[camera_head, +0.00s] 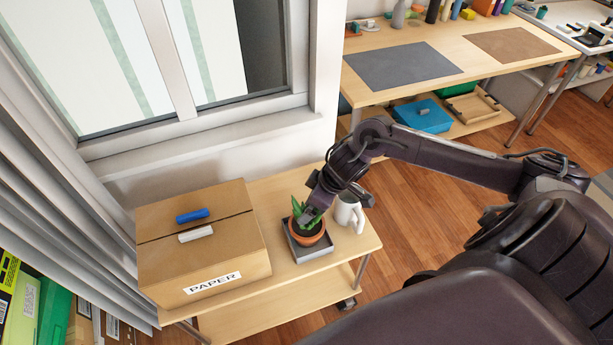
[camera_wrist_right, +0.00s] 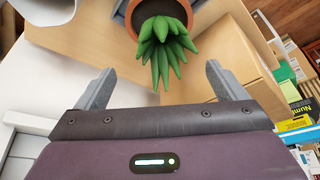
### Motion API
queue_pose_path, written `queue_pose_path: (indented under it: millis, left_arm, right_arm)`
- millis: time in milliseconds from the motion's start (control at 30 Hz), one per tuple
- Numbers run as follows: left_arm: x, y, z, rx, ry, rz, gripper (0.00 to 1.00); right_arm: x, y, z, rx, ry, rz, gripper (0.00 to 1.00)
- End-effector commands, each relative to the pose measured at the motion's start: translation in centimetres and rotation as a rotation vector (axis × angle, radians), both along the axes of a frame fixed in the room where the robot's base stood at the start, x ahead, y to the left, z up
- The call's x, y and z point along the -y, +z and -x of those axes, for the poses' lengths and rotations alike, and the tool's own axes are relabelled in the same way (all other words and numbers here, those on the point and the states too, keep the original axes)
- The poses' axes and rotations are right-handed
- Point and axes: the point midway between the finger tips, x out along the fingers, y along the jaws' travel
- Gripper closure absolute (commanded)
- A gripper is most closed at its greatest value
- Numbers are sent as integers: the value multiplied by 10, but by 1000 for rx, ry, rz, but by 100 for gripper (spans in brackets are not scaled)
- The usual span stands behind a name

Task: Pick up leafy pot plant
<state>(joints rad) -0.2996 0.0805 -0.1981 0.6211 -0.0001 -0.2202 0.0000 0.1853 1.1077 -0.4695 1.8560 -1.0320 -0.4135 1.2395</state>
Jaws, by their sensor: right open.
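The leafy pot plant (camera_head: 306,230), green leaves in a terracotta pot, stands in a dark grey square tray (camera_head: 310,252) on a small wooden trolley (camera_head: 350,252). In the right wrist view the plant (camera_wrist_right: 163,45) is at the top, with its leaves pointing down towards my gripper. My right gripper (camera_head: 312,212) is at the plant's leaves in the head view and hides part of them. In the right wrist view its two fingers (camera_wrist_right: 158,85) are wide apart, with the leaf tips between and just beyond them. Nothing is held. My left gripper is not in view.
A white mug (camera_head: 348,212) stands close to the right of the plant. A cardboard box (camera_head: 205,255) labelled PAPER, with a blue marker (camera_head: 192,215) and a white one (camera_head: 196,233) on top, stands to the left. A window is behind; a workbench (camera_head: 470,60) stands at the back right.

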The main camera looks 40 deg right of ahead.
Motion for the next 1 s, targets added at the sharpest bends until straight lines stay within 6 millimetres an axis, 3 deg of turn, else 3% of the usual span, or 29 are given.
queue_pose_path:
  millis: [400,700,1000]
  left_arm:
    - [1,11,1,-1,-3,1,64]
    - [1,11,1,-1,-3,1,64]
    - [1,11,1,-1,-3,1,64]
  right_arm:
    - [-14,-50,-18,2,-1,-1,9]
    - [-15,-56,-20,4,1,2,9]
    - [-15,-55,-19,3,1,1,48]
